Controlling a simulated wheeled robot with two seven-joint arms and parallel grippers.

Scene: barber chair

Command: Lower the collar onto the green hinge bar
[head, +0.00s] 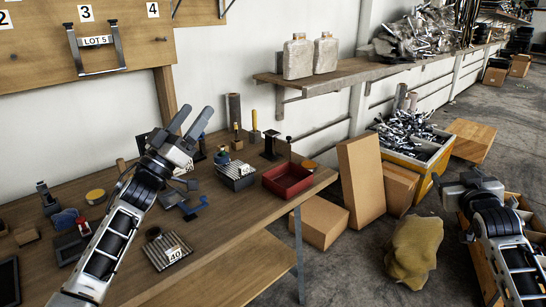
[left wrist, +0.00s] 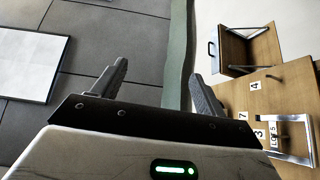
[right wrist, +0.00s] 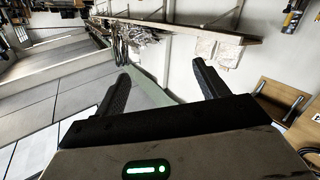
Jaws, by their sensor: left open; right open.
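I cannot make out a collar or a green hinge bar with certainty in any view. My left gripper (head: 193,116) is raised above the workbench, fingers pointing up, open and empty. In the left wrist view its two fingers (left wrist: 158,70) stand wide apart with nothing between them. My right gripper (head: 470,185) is at the right edge of the head view, beyond the bench and over the floor side. In the right wrist view its fingers (right wrist: 160,70) are apart and empty. A blue bracket-like piece (head: 190,210) lies on the bench beside my left arm.
The wooden workbench (head: 235,220) holds a red tray (head: 287,180), a ribbed block labelled 40 (head: 165,249) and several small parts. A wall shelf (head: 345,77) carries two pale bottles. Cardboard boxes (head: 361,180) and a yellow bin of metal parts (head: 413,163) stand right of the bench.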

